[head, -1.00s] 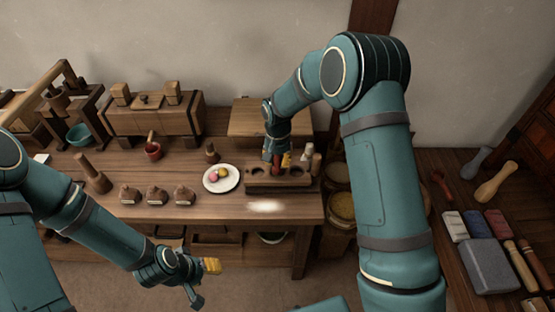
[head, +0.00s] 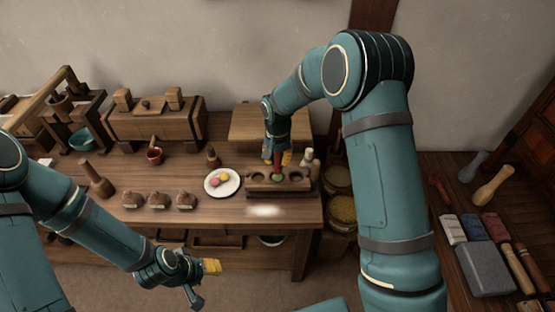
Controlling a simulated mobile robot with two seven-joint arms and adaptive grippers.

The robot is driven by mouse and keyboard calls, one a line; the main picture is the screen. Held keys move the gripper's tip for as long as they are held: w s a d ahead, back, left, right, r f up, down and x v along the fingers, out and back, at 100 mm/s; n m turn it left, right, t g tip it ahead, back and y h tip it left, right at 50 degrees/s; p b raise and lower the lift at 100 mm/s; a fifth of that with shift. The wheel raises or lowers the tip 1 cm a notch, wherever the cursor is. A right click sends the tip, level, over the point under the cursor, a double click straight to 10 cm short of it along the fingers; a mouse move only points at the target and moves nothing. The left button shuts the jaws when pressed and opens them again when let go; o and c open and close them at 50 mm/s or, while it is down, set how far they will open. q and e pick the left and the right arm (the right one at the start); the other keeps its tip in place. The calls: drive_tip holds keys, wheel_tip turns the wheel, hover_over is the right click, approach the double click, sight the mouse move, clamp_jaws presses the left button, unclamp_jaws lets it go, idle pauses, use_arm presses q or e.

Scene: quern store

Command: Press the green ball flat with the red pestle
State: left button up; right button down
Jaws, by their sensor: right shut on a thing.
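My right gripper (head: 277,156) is shut on the red pestle (head: 277,165), pointing down over the wooden block with hollows (head: 252,188). The green ball (head: 276,177) shows as a small green patch in a hollow of this block, just below the pestle's lower end. I cannot tell whether the pestle touches it or how flat it is. A white plate (head: 211,190) left of the block holds a pink ball (head: 214,183) and a yellow ball (head: 223,177). My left gripper (head: 203,281) is open and empty in front of the bench.
Several brown lumps (head: 158,200) sit near the front of the bench (head: 210,215). A pale bottle (head: 307,157) stands behind the block's right end.

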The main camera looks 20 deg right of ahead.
drive_tip(key=shift+r+p, duration=1.3)
drive_tip(key=shift+r, duration=0.85)
